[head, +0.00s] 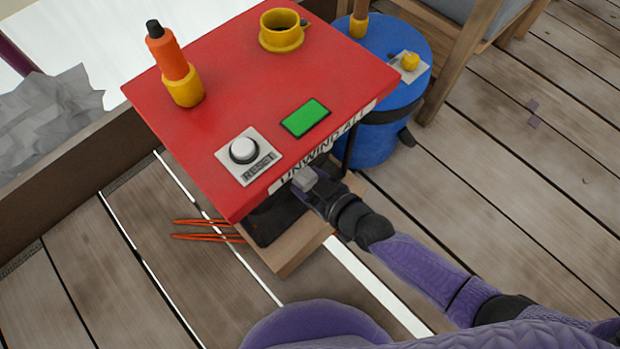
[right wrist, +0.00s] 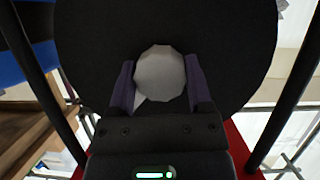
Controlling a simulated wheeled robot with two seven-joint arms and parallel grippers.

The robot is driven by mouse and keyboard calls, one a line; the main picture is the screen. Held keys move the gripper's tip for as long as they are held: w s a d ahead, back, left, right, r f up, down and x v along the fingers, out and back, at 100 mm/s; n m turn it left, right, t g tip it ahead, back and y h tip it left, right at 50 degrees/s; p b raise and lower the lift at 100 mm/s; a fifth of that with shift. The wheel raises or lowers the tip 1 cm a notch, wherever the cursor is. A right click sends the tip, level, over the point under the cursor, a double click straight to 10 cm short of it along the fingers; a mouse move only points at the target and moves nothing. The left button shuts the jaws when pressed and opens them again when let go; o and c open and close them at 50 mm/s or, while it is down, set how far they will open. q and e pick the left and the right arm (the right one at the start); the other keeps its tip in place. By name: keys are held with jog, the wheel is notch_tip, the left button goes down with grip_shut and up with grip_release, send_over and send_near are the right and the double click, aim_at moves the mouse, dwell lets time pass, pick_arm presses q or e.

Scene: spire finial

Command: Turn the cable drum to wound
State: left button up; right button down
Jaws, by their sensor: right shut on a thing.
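The cable drum appears in the right wrist view as a large black disc (right wrist: 235,45) with a pale, faceted round knob (right wrist: 160,75) at its middle. My right gripper (right wrist: 160,82) is shut on this knob, one purple finger on each side. A small white mark shows beside the knob at its lower left. In the head view my right gripper (head: 318,192) reaches under the front edge of the red top (head: 215,95), which hides most of the drum. My left gripper is not in view.
The red top carries a white RESET button (head: 243,150), a green panel (head: 305,118), a yellow cup (head: 282,32) and an orange tool (head: 167,55) in a yellow holder. A blue drum-shaped container (head: 375,143) stands behind right. Orange strands (head: 205,237) stick out at left below.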

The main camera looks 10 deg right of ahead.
jog(key=shift+r+n+t+h+p, duration=0.1)
jog(key=shift+n+t+h+p, duration=0.45)
jog(key=shift+n+p, duration=0.35)
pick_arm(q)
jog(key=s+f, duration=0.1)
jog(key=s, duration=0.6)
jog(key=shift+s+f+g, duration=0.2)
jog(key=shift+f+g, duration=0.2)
pick_arm(e)
jog(key=shift+s+n+t+h, duration=0.1)
jog(key=shift+n+t+h, duration=0.15)
jog(key=shift+n+h, duration=0.4)
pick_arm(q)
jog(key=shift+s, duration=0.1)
pick_arm(e)
jog(key=shift+n+y, duration=0.25)
jog(key=shift+y, duration=0.05)
grip_release()
